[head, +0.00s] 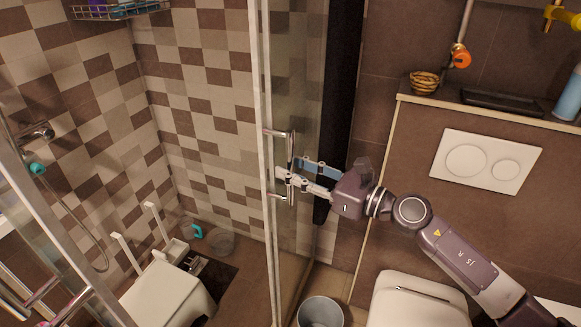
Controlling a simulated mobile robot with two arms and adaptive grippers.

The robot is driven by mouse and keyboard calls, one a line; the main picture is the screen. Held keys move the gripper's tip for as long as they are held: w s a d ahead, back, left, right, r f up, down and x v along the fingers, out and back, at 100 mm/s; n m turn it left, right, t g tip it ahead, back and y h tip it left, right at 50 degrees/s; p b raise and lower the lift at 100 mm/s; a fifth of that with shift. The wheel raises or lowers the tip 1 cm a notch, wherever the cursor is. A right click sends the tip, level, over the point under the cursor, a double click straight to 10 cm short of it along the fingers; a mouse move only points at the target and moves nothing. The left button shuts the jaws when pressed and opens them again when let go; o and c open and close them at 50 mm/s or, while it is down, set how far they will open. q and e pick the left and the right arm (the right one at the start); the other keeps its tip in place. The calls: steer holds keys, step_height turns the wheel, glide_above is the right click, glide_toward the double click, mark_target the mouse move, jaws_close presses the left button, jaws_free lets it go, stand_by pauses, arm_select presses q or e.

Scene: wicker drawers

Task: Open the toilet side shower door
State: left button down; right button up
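The toilet-side shower door (300,90) is a glass panel with a white upright frame, left of the toilet. Its metal handle (290,146) is an upright bar with short mounts near the frame. My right gripper (289,168) reaches in from the right and is at the handle. Its two fingers, one bluish and one pale, are apart, with the handle bar by their tips. I cannot tell whether they touch it. Left of this door's frame, a wide gap separates it from another framed glass panel (45,215). My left gripper is not in view.
A white toilet (415,302) stands below my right arm, with a bin (320,312) beside the door. Inside the shower are a white stool (165,292) and a bowl (220,242). A ledge (480,108) with small items is at the upper right.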

steer(key=v, duration=1.1)
steer(key=shift+r, duration=0.15)
